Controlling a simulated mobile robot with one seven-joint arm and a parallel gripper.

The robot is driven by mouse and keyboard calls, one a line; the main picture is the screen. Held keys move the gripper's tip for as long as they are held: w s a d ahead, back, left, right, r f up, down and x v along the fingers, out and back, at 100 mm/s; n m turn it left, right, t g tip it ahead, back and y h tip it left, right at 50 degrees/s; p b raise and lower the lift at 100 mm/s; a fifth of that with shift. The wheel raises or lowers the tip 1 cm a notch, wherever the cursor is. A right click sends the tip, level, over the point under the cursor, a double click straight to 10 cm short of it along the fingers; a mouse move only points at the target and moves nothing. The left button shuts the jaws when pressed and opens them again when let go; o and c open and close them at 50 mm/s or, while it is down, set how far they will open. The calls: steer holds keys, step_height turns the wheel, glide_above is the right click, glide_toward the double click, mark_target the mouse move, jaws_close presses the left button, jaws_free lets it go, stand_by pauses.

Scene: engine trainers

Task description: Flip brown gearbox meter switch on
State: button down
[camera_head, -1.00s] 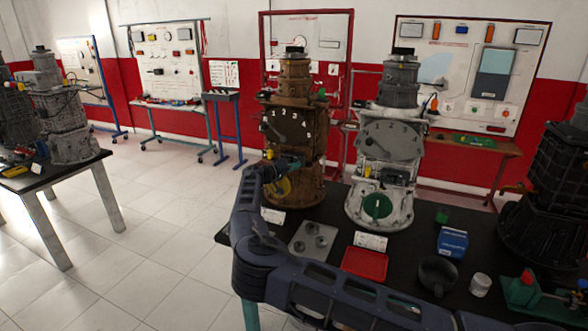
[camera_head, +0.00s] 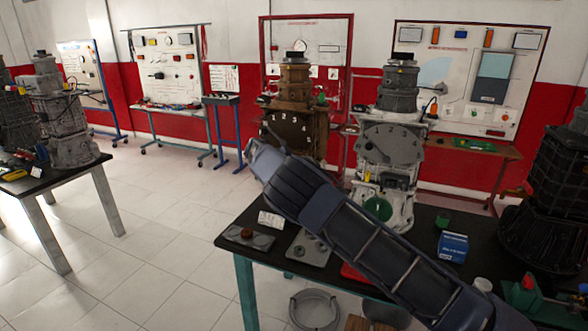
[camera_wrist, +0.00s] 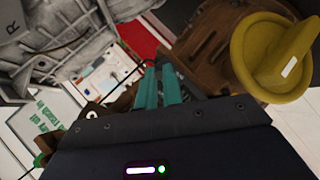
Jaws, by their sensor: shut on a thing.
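The brown gearbox (camera_head: 296,128) stands upright on the black table, with a dark numbered meter face (camera_head: 285,132). My arm covers its lower part in the head view. In the wrist view its brown body (camera_wrist: 205,48) and a round yellow knob (camera_wrist: 262,62) show at the upper right. My gripper (camera_wrist: 160,68) has its two teal fingers close together, shut at the brown gearbox's side on a small dark part, apparently the meter switch. The fingers mostly hide it, so its position cannot be read. The gripper is hidden behind my arm in the head view.
A grey-white gearbox (camera_head: 389,145) stands close to the right, with a green knob (camera_head: 377,208). A blue box (camera_head: 453,246), metal plates (camera_head: 308,248) and a partly hidden red tray (camera_head: 352,272) lie on the table (camera_head: 232,243). Floor at the left is open.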

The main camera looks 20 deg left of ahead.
steer(key=shift+g, duration=0.3)
stand_by(0.4)
steer(key=c, duration=1.8)
jaws_free()
steer(key=shift+w, duration=0.1)
steer(key=shift+r, duration=0.1)
steer(key=v, duration=1)
steer(key=shift+s+a+r, duration=0.15)
steer(key=shift+s+r, duration=0.05)
steer(key=shift+s, duration=0.1)
